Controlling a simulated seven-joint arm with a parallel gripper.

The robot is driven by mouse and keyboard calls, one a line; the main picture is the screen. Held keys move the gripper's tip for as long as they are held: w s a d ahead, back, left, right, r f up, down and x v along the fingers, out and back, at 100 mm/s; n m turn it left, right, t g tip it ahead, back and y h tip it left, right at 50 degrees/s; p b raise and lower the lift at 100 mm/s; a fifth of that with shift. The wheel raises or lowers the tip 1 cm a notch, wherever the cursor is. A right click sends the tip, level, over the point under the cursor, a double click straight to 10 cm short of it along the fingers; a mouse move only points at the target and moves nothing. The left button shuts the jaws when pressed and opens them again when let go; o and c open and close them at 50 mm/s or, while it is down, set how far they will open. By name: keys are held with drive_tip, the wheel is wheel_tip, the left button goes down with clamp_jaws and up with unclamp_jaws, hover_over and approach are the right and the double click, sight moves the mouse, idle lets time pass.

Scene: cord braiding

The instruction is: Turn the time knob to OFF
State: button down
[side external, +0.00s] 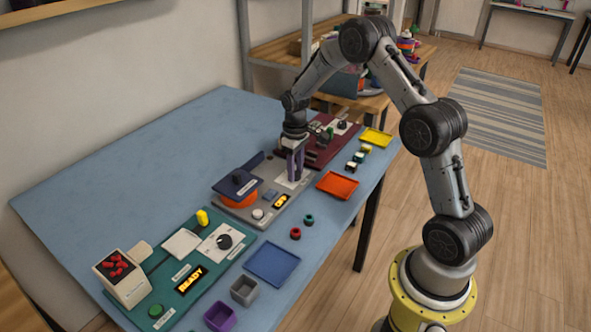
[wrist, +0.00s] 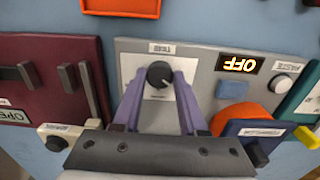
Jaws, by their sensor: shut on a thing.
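The time knob (wrist: 160,74) is a round black knob on a white plate on the grey panel (wrist: 205,60). Its light pointer mark slants toward the lower right in the wrist view. My gripper (wrist: 160,84) points down with its purple fingers on either side of the knob, shut on it. In the side view my gripper (side external: 295,177) stands on the grey panel and hides the knob. The panel's display (wrist: 237,64) reads OFF, upside down in the wrist view; it also shows lit in the side view (side external: 281,202).
An orange disc (wrist: 240,117) under a dark blue lid (wrist: 262,135) is close beside my gripper. A maroon panel (wrist: 45,75) with grey uprights stands on the other side. An orange tray (side external: 338,185) lies in front. A teal panel (side external: 240,257) holds a READY display.

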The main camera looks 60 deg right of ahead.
drive_tip(key=shift+c, duration=2.2)
unclamp_jaws()
wheel_tip(320, 180, up, 14)
wheel_tip(320, 180, up, 7)
